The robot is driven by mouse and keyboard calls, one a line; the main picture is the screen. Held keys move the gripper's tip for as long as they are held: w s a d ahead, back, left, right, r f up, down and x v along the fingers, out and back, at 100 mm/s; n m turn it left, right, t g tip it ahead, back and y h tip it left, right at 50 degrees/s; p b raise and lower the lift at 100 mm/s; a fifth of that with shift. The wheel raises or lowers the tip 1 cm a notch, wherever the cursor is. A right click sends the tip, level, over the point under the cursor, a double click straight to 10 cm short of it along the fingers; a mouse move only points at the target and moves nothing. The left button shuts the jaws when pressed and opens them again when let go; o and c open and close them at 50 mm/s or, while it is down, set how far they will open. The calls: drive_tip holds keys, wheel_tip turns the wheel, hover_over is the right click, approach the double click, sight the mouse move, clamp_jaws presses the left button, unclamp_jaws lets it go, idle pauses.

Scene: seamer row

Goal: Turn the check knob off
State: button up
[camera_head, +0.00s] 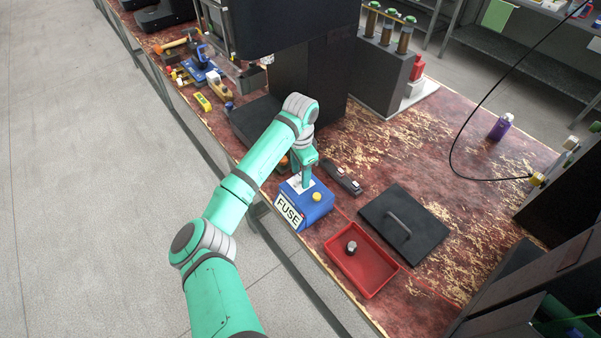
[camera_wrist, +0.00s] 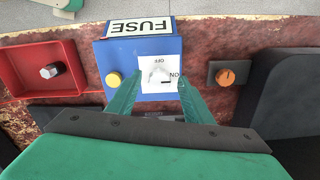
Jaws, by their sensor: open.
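A blue box (camera_head: 318,212) labelled FUSE stands on the worn red bench, with a yellow button on its top. In the wrist view the blue box (camera_wrist: 146,47) carries a white plate (camera_wrist: 175,85) marked OFF and ON, with a pale knob (camera_wrist: 156,73) on it. The knob's exact pointing is too small to tell. My gripper (camera_wrist: 157,90) is open, its two green fingers on either side of the plate; contact cannot be told. In the head view my gripper (camera_head: 305,182) is over the box and hides part of its top. No label reading "check" is legible.
An orange knob (camera_wrist: 227,77) on a small dark base is right of the box in the wrist view. A red tray (camera_head: 372,262) with a metal knob-like piece and a black handled plate (camera_head: 405,225) lie nearby. A dark machine column (camera_head: 305,75) rises behind.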

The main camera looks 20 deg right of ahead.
drive_tip(key=c, duration=1)
drive_tip(key=n, duration=0.3)
drive_tip(key=shift+n, duration=0.4)
drive_tip(key=n, duration=0.5)
drive_tip(key=shift+n, duration=0.3)
drive_tip(key=n, duration=0.4)
drive_tip(key=shift+d+n, duration=0.1)
drive_tip(key=shift+n, duration=2.1)
